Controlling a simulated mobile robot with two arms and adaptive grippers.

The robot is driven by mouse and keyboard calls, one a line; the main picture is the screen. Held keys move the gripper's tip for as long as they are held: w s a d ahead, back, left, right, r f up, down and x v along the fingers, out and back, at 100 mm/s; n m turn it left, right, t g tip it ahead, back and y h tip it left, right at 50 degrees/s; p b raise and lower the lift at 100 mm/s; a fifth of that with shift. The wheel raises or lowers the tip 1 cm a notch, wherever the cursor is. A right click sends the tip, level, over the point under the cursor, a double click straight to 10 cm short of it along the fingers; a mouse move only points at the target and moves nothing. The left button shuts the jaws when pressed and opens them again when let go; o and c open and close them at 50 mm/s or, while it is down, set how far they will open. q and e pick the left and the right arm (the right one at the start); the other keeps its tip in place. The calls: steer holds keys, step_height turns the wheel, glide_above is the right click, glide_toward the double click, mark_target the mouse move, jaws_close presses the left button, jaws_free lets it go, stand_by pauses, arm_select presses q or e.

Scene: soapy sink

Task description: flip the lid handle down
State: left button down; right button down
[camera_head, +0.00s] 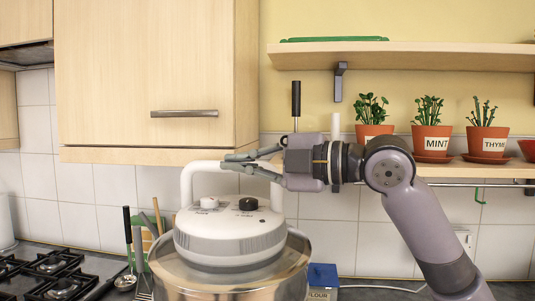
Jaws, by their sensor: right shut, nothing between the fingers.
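A white lid unit (230,240) with a white knob and a black knob sits in the top of a shiny metal pot (170,285). Its white lid handle (187,186) stands upright as a loop above the lid. My right gripper (228,163) comes in from the right at the height of the handle's top bar and hides part of it. It is shut with nothing held. I cannot tell whether its fingers touch the handle. My left gripper is not in view.
A wooden cabinet (150,75) hangs at the upper left. A shelf (400,56) and several potted herbs (431,140) are at the right. A gas stove (60,270) is at the lower left, with utensils (128,250) beside the pot. A blue box (322,275) stands right of the pot.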

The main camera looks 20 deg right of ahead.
steer(key=w, duration=0.3)
steer(key=w+p, duration=0.1)
steer(key=shift+w+f, duration=0.2)
steer(key=shift+f, duration=0.1)
steer(key=shift+w+d+f, duration=0.1)
steer(key=shift+w+d, duration=0.2)
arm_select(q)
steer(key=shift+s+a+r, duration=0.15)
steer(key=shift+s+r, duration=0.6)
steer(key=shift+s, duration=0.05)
arm_select(e)
steer(key=shift+a, duration=0.1)
arm_select(q)
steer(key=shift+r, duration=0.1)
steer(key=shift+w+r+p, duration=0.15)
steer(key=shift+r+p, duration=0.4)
steer(key=shift+p, duration=0.2)
arm_select(e)
steer(key=shift+w+d+m, duration=0.2)
steer(key=shift+w+m, duration=0.1)
